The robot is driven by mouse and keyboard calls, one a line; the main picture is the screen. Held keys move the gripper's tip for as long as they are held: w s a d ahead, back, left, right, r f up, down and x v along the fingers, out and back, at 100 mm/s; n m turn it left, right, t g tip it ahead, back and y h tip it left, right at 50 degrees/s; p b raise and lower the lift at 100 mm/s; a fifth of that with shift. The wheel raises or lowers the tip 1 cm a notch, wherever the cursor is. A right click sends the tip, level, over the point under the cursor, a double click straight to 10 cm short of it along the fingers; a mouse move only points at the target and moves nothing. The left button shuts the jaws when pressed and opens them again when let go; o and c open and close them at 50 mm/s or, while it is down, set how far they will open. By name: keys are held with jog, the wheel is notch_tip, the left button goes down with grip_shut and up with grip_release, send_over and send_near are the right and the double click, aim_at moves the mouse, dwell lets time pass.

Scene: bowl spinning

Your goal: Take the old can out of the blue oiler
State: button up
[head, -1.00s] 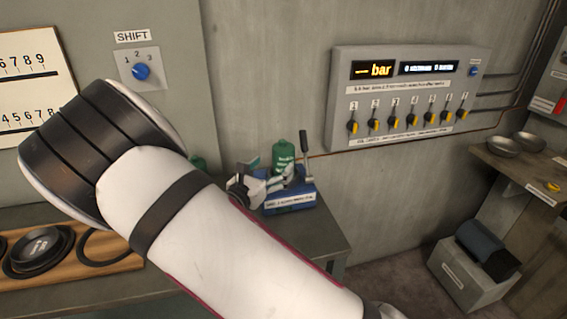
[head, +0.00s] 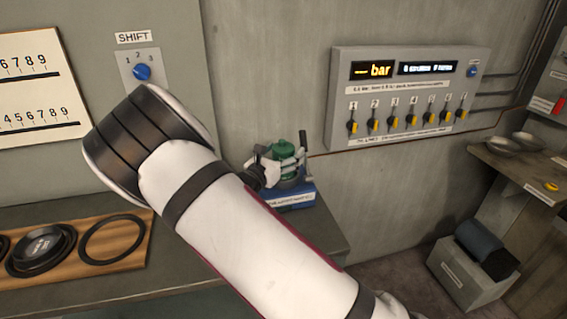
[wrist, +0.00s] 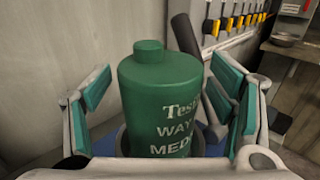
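The green can (wrist: 160,95) stands upright in the blue oiler (head: 293,199) at the back of the bench. Its cap and lettering show in the wrist view; its lower part is hidden by my gripper. In the head view the can (head: 287,147) shows partly between the fingers. My gripper (wrist: 160,110) is open around the can, with one teal-padded finger on each side. A gap shows at the left pad; the right pad is close to the can, and I cannot tell if it touches.
The oiler's dark lever (wrist: 184,34) rises behind the can to the right. The wall panel (head: 408,98) with several yellow-tipped valves is beyond. A wooden board (head: 90,262) with dark rings lies on the bench at the left.

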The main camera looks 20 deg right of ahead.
jog(key=c, duration=1.4)
jog(key=shift+c, duration=0.8)
jog(key=shift+r, duration=0.1)
